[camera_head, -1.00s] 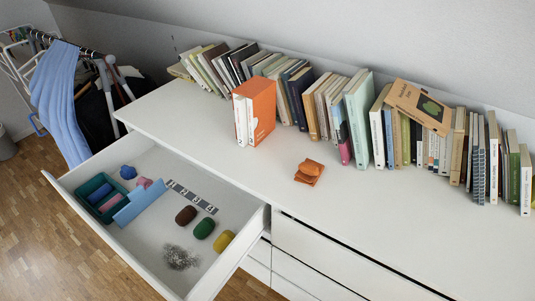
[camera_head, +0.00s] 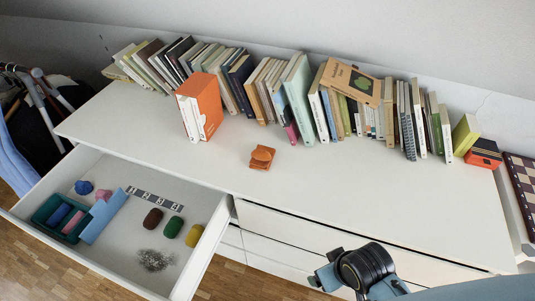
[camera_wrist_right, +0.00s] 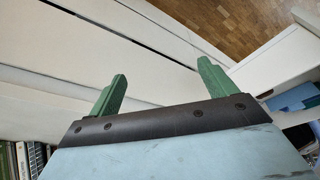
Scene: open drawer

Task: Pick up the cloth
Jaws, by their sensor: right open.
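A small orange folded item (camera_head: 262,157), which looks like a cloth, lies on the white dresser top, right of the standing orange book. A long blue cloth-like piece (camera_head: 15,160) hangs at the far left edge, partly cut off. My right arm comes in at the lower right in the head view, in front of the dresser. In the right wrist view my right gripper (camera_wrist_right: 162,84) has its two green fingers apart with nothing between them. The orange item does not show in that view. My left gripper is not in view.
An open drawer (camera_head: 205,262) at the lower left holds a teal box (camera_head: 42,213), a blue divider (camera_head: 103,216) and several small coloured objects. A row of books (camera_head: 300,85) lines the back of the dresser. The dresser top (camera_head: 370,190) is clear at the right front.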

